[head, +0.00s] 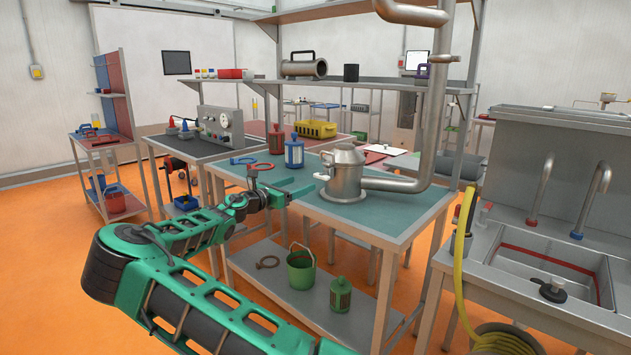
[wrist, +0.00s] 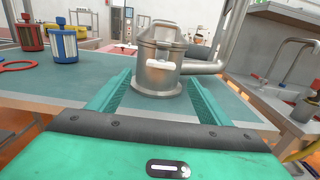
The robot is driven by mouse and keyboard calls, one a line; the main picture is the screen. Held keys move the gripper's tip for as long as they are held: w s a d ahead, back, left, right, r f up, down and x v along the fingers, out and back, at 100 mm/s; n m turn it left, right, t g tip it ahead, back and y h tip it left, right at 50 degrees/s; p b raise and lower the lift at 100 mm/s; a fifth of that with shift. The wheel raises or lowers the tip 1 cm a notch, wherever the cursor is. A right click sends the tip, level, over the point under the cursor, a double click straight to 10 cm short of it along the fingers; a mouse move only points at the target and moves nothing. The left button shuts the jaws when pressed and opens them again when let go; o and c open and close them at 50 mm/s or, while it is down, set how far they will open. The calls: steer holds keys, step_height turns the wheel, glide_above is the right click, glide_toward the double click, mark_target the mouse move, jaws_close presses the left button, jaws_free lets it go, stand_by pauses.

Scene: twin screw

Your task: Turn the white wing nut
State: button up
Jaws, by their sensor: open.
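The white wing nut (wrist: 160,63) is a short pale bar lying level on the front of a grey metal canister (wrist: 155,80). In the head view the wing nut (head: 322,177) shows small on the left side of the canister (head: 345,178), which stands on the teal-topped table (head: 380,214). My gripper (wrist: 157,88) is open and empty. Its two green fingers point at the canister, one on each side of the wing nut in the picture, with a gap before it. In the head view my gripper (head: 292,182) is left of the canister above the table's front edge.
A thick grey pipe (head: 425,130) runs from the canister rightward and up. A blue lantern-like container (head: 294,152), a red one (head: 277,140) and a red ring (head: 260,166) are on the table to the left. A sink (head: 545,270) is at right.

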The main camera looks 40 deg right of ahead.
mark_target(319, 177)
steer(key=d, duration=1)
steer(key=shift+w+d, duration=0.3)
steer(key=shift+w, duration=0.1)
steer(key=c, duration=1)
